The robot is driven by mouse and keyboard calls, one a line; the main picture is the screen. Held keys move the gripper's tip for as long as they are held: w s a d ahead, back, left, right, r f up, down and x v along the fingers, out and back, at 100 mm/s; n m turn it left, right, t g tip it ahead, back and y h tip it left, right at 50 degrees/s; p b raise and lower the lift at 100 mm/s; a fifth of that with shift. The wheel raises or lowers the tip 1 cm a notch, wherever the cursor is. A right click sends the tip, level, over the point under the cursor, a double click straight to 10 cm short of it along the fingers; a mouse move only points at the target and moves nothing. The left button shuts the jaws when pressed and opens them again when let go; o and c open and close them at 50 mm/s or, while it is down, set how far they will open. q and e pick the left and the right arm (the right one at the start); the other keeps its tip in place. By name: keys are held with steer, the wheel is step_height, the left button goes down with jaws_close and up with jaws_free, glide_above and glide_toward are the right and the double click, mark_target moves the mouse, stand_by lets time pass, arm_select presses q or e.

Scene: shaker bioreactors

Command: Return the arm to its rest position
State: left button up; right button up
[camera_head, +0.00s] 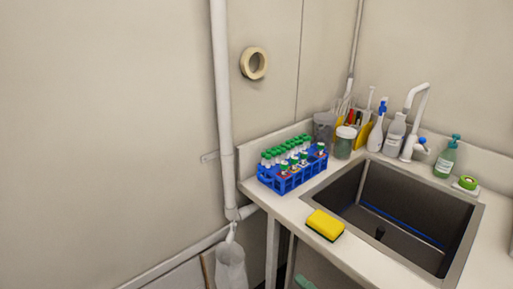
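Neither of my grippers nor any part of my arms shows in the head view. A blue rack (290,177) of green-capped tubes stands on the counter (283,208) at the left of the sink. Whether anything is held cannot be seen here.
A sink (400,215) with a white faucet (413,120) fills the counter's right part. A yellow sponge (325,224) lies at its front left. Bottles and a jar (344,143) stand behind. A white pipe (222,100) runs down the wall; a white bag (231,266) hangs below.

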steer(key=s+d+f+m+g+h, duration=0.2)
steer(key=s+d+f+m+h, duration=0.1)
steer(key=s+f+m, duration=0.4)
steer(key=s+d+f+m+g+h, duration=0.2)
steer(key=s+d+f+m+h, duration=0.2)
steer(key=s+f+m, duration=0.3)
steer(key=s+d+f+m+g+h, duration=0.1)
steer(key=s+d+f+m+h, duration=0.2)
steer(key=s+f+m, duration=0.4)
steer(key=s+m+h, duration=0.1)
steer(key=s+m, duration=0.1)
steer(key=s, duration=0.1)
steer(key=shift+d+g+h, duration=0.25)
steer(key=shift+g+h, duration=0.05)
steer(key=shift+g, duration=0.1)
